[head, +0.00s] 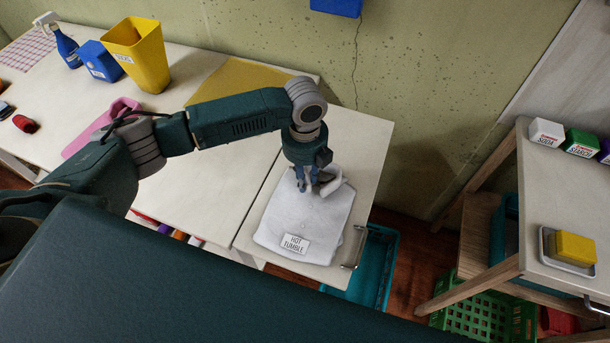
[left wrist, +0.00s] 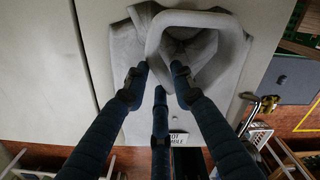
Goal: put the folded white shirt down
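The folded white shirt (head: 310,225) is over the right end of the pale table (head: 366,135), flat side down, with a "HOT TUMBLE" label near its lower edge. I cannot tell whether it rests fully on the top. My left gripper (head: 311,178) points down at its collar end. In the left wrist view the fingers (left wrist: 160,76) of this gripper straddle the wall of the raised, ring-like collar (left wrist: 232,50). They look shut on it, though the contact itself is partly hidden. The shirt's body (left wrist: 125,50) spreads out below. My right gripper is not in view.
A yellow bin (head: 140,55), blue box (head: 97,60) and spray bottle (head: 66,45) stand at the back left. A yellow cloth (head: 240,82) lies behind my arm. A teal bin (head: 375,268) is under the table. Another table (head: 555,190) stands at right beyond a floor gap.

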